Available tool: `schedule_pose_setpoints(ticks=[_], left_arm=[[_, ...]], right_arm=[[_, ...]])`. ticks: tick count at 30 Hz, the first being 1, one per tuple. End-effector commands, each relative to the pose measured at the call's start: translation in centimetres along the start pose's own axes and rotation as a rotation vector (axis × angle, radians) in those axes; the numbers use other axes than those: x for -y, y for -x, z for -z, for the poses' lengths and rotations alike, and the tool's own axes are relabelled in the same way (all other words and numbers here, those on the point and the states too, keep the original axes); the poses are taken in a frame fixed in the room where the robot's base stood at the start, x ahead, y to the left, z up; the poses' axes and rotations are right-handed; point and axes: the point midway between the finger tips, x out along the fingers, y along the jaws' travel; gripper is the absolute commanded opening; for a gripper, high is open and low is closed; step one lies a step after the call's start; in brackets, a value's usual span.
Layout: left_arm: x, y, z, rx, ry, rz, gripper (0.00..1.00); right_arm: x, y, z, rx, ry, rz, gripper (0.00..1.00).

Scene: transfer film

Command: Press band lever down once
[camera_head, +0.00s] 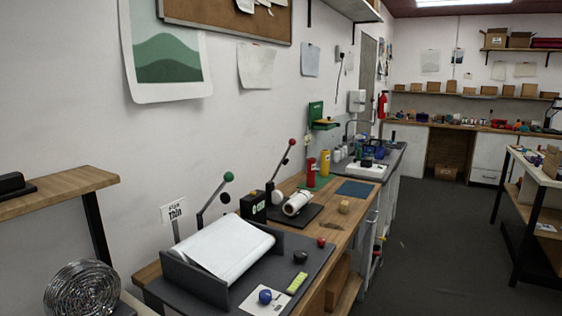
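Two levers stand on the workbench along the left wall. One lever has a green knob (228,177) and a dark arm leaning up to the right, behind a white film-like sheet (222,248) on a grey holder. The other lever has a red knob (292,142) and stands farther back, near a white roll (297,203). Both levers are raised. No label clearly reads as band, so I cannot tell which one is the band lever. A small sign (173,211) near the green-knobbed lever is hard to read. Neither of my grippers is in view.
A dark mat (318,255) holds a blue ball (265,296) on a white card, a yellow-green block (296,283) and small dark and red knobs. A black box (252,207) stands beside the roll. A wire coil (88,290) is at lower left. The floor (420,260) to the right is clear.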

Motion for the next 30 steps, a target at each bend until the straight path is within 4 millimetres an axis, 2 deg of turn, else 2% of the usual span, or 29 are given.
schedule_pose_setpoints(ticks=[11, 20, 30], left_arm=[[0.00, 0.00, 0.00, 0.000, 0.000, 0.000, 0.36], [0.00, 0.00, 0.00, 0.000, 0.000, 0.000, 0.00], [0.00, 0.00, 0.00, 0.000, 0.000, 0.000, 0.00]], right_arm=[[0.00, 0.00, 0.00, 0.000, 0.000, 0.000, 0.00], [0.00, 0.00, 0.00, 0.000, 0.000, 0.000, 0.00], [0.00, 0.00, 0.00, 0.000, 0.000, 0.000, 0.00]])
